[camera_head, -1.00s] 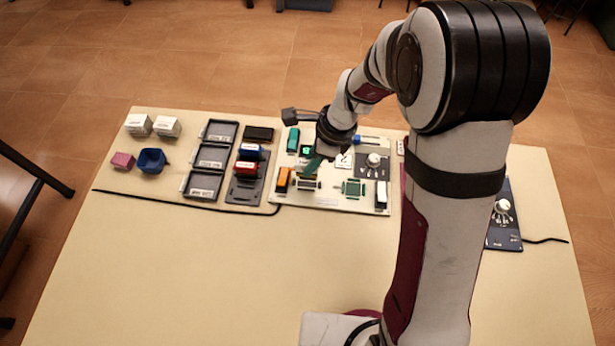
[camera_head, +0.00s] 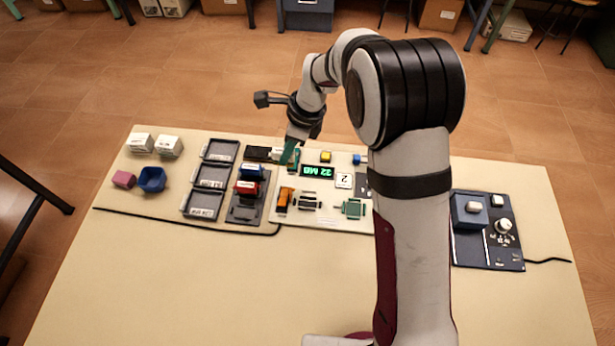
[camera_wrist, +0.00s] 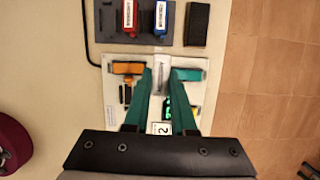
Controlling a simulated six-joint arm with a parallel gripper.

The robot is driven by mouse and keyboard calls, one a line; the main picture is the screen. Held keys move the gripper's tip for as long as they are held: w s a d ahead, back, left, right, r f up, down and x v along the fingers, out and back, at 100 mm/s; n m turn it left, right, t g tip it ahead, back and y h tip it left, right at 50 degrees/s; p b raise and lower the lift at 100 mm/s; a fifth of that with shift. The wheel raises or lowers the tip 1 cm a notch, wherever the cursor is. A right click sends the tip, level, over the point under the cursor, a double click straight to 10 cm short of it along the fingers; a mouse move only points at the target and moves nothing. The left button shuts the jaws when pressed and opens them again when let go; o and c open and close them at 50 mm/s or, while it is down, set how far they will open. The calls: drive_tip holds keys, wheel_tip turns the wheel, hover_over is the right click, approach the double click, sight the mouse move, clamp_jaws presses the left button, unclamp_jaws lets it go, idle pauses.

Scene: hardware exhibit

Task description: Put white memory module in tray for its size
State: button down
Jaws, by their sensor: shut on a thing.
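My gripper (camera_head: 286,158) is over the left back part of the cream board (camera_head: 330,218). In the wrist view its green fingers (camera_wrist: 160,72) are closed in with a narrow pale piece between the tips. I take this piece to be the white memory module (camera_wrist: 160,78), though it shows poorly. In the head view a small white end shows beside the fingers. Three dark trays in a column, the back tray (camera_head: 221,150), middle tray (camera_head: 210,176) and front tray (camera_head: 202,203), lie empty to the left. Their labels are too small to read surely. A lit display (camera_head: 317,171) reads 32 MB.
A dark rack (camera_head: 244,211) with red (camera_head: 247,188) and blue (camera_head: 251,171) modules stands between trays and board, a black box (camera_head: 257,153) behind. An orange module (camera_head: 285,198) is on the board. White boxes, a blue cup (camera_head: 152,179) and a pink block (camera_head: 123,179) are far left.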

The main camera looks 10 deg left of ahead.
drive_tip(key=w+a+m, duration=0.1)
drive_tip(key=w+a, duration=0.2)
drive_tip(key=a, duration=0.6)
drive_tip(key=w+a+m, duration=0.1)
drive_tip(key=w+a, duration=0.2)
drive_tip(key=a, duration=0.7)
drive_tip(key=shift+t, duration=0.4)
drive_tip(key=shift+w+d+f, duration=0.1)
drive_tip(key=shift+f, duration=1.45)
drive_tip(key=shift+w+d+f, duration=0.1)
drive_tip(key=shift+f, duration=1.45)
drive_tip(key=shift+f, duration=0.65)
drive_tip(key=shift+c, duration=1.3)
unclamp_jaws()
wheel_tip(320, 180, up, 8)
drive_tip(key=shift+f, duration=0.25)
